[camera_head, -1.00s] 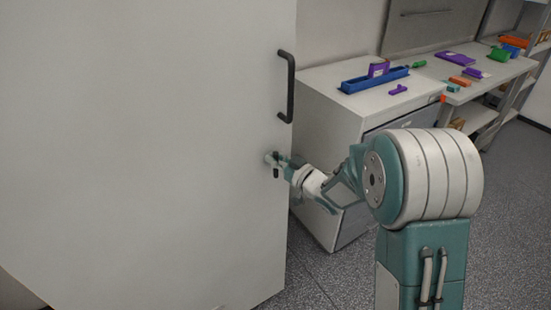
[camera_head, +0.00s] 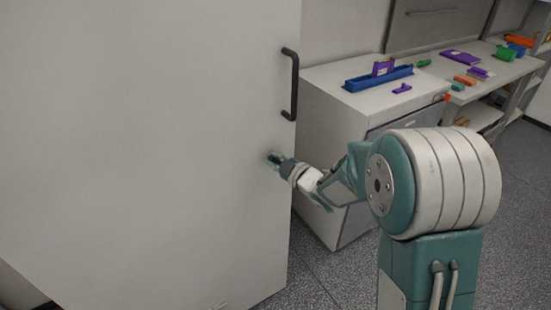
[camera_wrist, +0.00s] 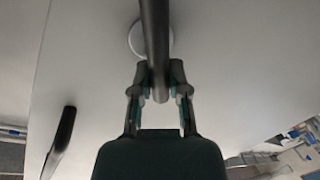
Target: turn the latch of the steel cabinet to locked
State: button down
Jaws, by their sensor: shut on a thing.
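The steel cabinet (camera_head: 150,130) is a tall, light grey door face filling the left of the head view. Its latch is a dark lever (camera_wrist: 155,40) on a round pale mount (camera_wrist: 135,38), seen in the wrist view. My gripper (camera_wrist: 161,85) is shut on the lever's near end, one finger on each side. In the head view my gripper (camera_head: 276,158) is at the door, below the dark pull handle (camera_head: 294,85), and hides most of the latch. The handle also shows at the lower left of the wrist view (camera_wrist: 60,143). I cannot read the latch's exact angle.
A low grey cabinet (camera_head: 335,150) stands right behind the door edge, with a blue tray (camera_head: 378,79) and purple parts on top. A bench (camera_head: 490,72) with several coloured parts runs beyond it. Speckled floor (camera_head: 325,270) is clear below.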

jog(key=n, duration=0.2)
jog(key=n+h, duration=0.1)
jog(key=n, duration=0.1)
jog(key=shift+s+a+f, duration=0.25)
jog(key=shift+a+f, duration=0.05)
jog(key=shift+f, duration=0.1)
jog(key=shift+s+a+f+n+t+h, duration=0.1)
jog(key=shift+f+n+t+h, duration=0.15)
jog(key=shift+n, duration=0.8)
jog(key=shift+f+n+t+h, duration=0.15)
jog(key=shift+f+n+h, duration=0.2)
jog(key=shift+n, duration=0.7)
jog(key=shift+f, duration=0.1)
jog(key=c, duration=0.7)
grip_release()
jog(key=shift+o, duration=0.5)
jog(key=shift+a, duration=0.1)
jog(key=v, duration=1.1)
jog(key=shift+s+d, duration=0.25)
jog(key=shift+s, duration=0.1)
